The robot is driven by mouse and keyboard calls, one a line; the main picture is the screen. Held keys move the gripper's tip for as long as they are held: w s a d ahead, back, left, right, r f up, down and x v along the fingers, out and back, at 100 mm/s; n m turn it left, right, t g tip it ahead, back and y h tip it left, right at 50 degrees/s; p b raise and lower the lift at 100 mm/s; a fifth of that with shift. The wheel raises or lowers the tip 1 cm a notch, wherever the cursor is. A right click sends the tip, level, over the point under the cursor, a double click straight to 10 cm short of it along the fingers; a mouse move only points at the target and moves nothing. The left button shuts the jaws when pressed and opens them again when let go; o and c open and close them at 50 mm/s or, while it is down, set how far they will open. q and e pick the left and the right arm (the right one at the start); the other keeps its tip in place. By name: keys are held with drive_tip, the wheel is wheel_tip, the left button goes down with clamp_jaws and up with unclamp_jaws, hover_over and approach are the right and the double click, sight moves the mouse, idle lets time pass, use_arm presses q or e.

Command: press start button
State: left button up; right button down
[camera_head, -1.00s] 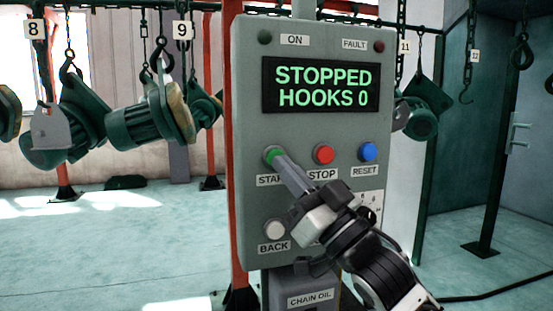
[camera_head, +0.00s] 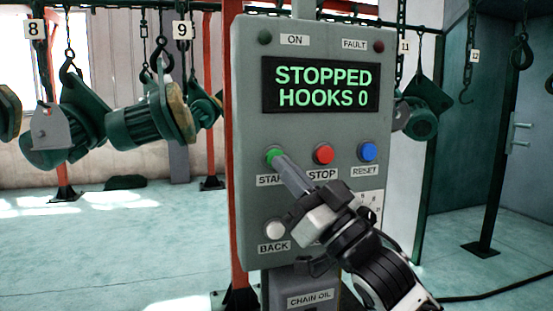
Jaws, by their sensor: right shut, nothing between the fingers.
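The grey control panel (camera_head: 255,120) stands upright in the middle of the head view. Its green start button (camera_head: 271,154) is at the left of the button row, above a partly hidden START label. My right gripper (camera_head: 280,162) comes in from the lower right, shut and empty, with its fingertips at the start button and covering part of it. I cannot tell whether the tips touch the button or press it in. The display (camera_head: 320,85) reads "STOPPED HOOKS 0" in green letters. My left gripper is not in view.
The red stop button (camera_head: 323,154) and blue reset button (camera_head: 367,152) sit to the right. The white back button (camera_head: 274,230) is below, close to my right gripper. Motors (camera_head: 150,118) hang from numbered hooks behind the panel at left.

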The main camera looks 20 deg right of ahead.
drive_tip(key=shift+w, duration=0.15)
drive_tip(key=shift+w, duration=0.3)
